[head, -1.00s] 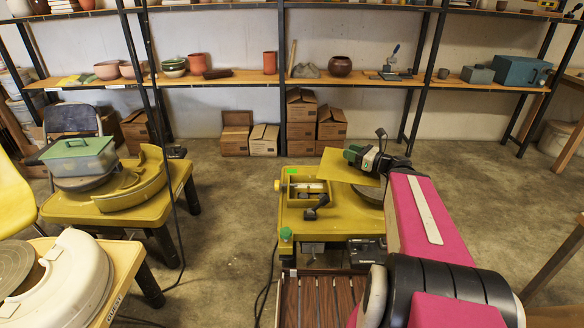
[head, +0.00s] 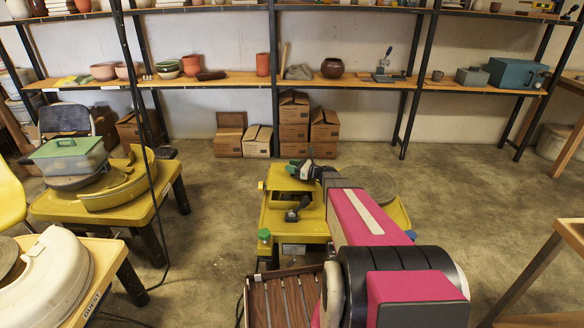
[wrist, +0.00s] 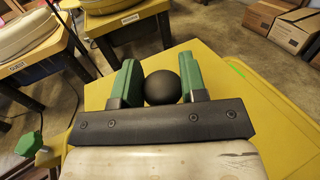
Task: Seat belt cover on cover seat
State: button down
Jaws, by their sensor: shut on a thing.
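The belt cover (head: 284,180) is a flat yellow panel with a round black knob (wrist: 162,87). My gripper (wrist: 160,80) is shut on that knob, with one green finger on each side of it. In the head view my gripper (head: 300,169) and the cover are over the left part of the yellow wheel body (head: 312,226). The cover looks roughly level and close to the body. I cannot tell whether it touches the seat.
The round wheel head (head: 372,180) is right of my gripper, partly behind my arm. A green knob (head: 264,235) stands at the body's front left corner. Another yellow wheel (head: 150,215) is to the left. Cardboard boxes (head: 294,120) stand behind; open floor lies between.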

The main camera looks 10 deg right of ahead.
aim_at(295, 179)
jog(key=shift+f, duration=0.1)
dwell(0.3)
jog(key=shift+f, duration=1.85)
jog(key=shift+f, duration=1.55)
dwell(3.0)
jog(key=c, duration=0.8)
grip_release()
jog(key=shift+s+d, duration=0.45)
jog(key=shift+d, duration=0.15)
